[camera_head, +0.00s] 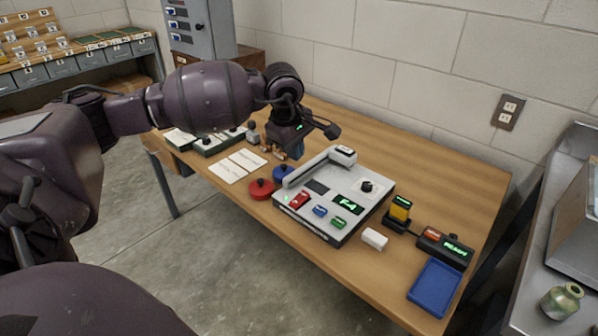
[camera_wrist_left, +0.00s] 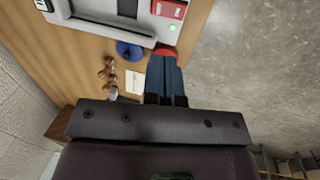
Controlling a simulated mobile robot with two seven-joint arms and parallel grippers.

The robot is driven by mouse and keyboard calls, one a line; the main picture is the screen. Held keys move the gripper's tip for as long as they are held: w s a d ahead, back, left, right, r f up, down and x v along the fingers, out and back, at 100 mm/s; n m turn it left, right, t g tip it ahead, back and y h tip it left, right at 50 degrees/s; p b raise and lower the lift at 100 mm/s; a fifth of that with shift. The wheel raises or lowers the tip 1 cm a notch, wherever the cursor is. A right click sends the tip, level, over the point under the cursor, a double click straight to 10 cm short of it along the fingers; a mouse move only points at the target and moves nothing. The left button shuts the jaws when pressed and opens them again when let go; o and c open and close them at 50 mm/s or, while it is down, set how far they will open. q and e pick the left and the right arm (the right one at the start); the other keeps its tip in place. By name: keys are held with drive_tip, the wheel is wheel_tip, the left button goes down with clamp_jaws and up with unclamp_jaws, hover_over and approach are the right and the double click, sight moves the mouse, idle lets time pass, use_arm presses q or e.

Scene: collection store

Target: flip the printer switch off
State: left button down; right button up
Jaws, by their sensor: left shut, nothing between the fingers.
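A grey-white machine (camera_head: 345,187) stands on the wooden table, with a red rocker switch (camera_head: 299,200), blue and green buttons, a black knob and a green "F-4" display. To its right is a black box (camera_head: 445,249) with a lit green display and a small red switch (camera_head: 432,234). I cannot tell for certain which switch is the printer's. My left gripper (camera_head: 296,152) is shut and empty, left of the machine's hinged arm. In the left wrist view, its blue-grey fingers (camera_wrist_left: 164,62) point toward the machine; the red rocker (camera_wrist_left: 169,9) shows beyond them. My right gripper is out of view.
A red stamp (camera_head: 261,189) and a blue stamp (camera_head: 283,173) sit left of the machine, beside white cards (camera_head: 238,166). A white block (camera_head: 375,239), yellow-topped device (camera_head: 400,212) and blue tray (camera_head: 435,287) are right. The table's back right is clear.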

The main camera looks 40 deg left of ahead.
sight(299, 199)
use_arm(q)
drive_tip(key=f, duration=0.4)
drive_tip(key=w+f+b, duration=0.1)
drive_tip(key=f, duration=0.3)
drive_tip(key=w+f+b, duration=0.1)
drive_tip(key=f, duration=0.3)
drive_tip(key=shift+w+d+f, duration=0.1)
drive_tip(key=shift+w+f, duration=0.15)
drive_tip(key=shift+f, duration=0.4)
drive_tip(key=shift+w, duration=0.1)
drive_tip(key=shift+w+f+g+b, duration=0.15)
drive_tip(key=shift+f+g+b, duration=0.35)
drive_tip(key=shift+f, duration=0.05)
drive_tip(key=shift+s+r, duration=0.1)
drive_tip(key=shift+s, duration=0.15)
drive_tip(key=shift+s+r+p, duration=0.1)
drive_tip(key=shift+s+p, duration=0.4)
drive_tip(key=shift+s, duration=0.2)
